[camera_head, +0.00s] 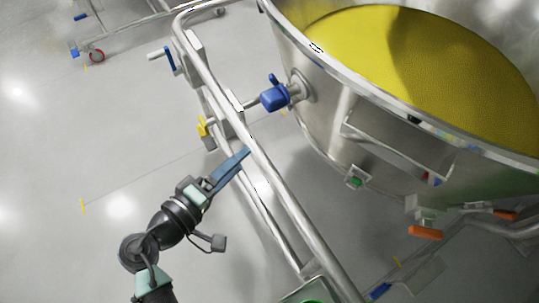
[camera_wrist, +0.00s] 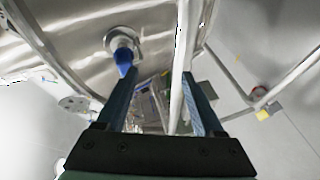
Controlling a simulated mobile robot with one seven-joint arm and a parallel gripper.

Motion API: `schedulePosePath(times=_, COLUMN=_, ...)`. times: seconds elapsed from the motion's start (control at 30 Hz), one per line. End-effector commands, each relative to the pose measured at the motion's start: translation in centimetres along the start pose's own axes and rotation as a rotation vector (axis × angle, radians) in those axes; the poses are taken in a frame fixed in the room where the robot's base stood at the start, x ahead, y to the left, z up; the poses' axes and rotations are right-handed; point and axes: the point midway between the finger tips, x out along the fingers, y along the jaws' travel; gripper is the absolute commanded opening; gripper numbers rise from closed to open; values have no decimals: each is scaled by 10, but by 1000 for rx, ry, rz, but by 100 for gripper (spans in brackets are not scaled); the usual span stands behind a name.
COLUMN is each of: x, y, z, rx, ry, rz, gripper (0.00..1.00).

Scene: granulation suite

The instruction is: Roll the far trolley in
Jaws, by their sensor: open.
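A large steel bowl (camera_head: 318,120) filled with yellow granules (camera_head: 450,65) stands in a tubular steel trolley frame (camera_head: 266,176) in the head view. I cannot tell whether this is the far trolley. My gripper (camera_head: 243,155) is open, its blue fingers beside the frame's long rail. In the wrist view, a pale rail (camera_wrist: 179,60) shows between the spread fingers of my gripper (camera_wrist: 162,72), nearer the right one. I cannot tell whether they touch it. A blue-handled valve (camera_head: 275,95) on the bowl's side also shows in the wrist view (camera_wrist: 123,60).
Orange (camera_head: 425,232) and green (camera_head: 355,181) parts sit under the bowl. The grey floor (camera_head: 60,140) at left is clear, with small yellow marks.

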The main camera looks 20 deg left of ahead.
Motion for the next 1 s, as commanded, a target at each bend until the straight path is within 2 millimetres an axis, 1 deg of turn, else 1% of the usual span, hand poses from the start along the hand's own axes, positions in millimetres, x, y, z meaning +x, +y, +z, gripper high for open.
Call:
schedulePosePath(times=0.03, x=-7, y=-25, z=9, rx=-61, ry=3, rz=12, gripper=69)
schedulePosePath(times=0.1, x=-14, y=-36, z=15, rx=-114, ry=3, rz=34, gripper=69)
schedulePosePath(times=0.17, x=-17, y=-41, z=19, rx=-142, ry=3, rz=46, gripper=69)
schedulePosePath(times=0.27, x=-14, y=-42, z=20, rx=-156, ry=2, rz=55, gripper=69)
schedulePosePath(times=0.37, x=-1, y=-40, z=20, rx=-155, ry=0, rz=56, gripper=69)
schedulePosePath(times=0.47, x=19, y=-40, z=20, rx=-153, ry=-1, rz=55, gripper=69)
schedulePosePath(times=0.6, x=50, y=-38, z=20, rx=-152, ry=-1, rz=54, gripper=69)
schedulePosePath(times=0.8, x=86, y=-36, z=19, rx=-151, ry=0, rz=53, gripper=69)
schedulePosePath(times=0.9, x=99, y=-35, z=19, rx=-151, ry=1, rz=54, gripper=69)
schedulePosePath(times=1.0, x=106, y=-34, z=19, rx=-152, ry=1, rz=53, gripper=69)
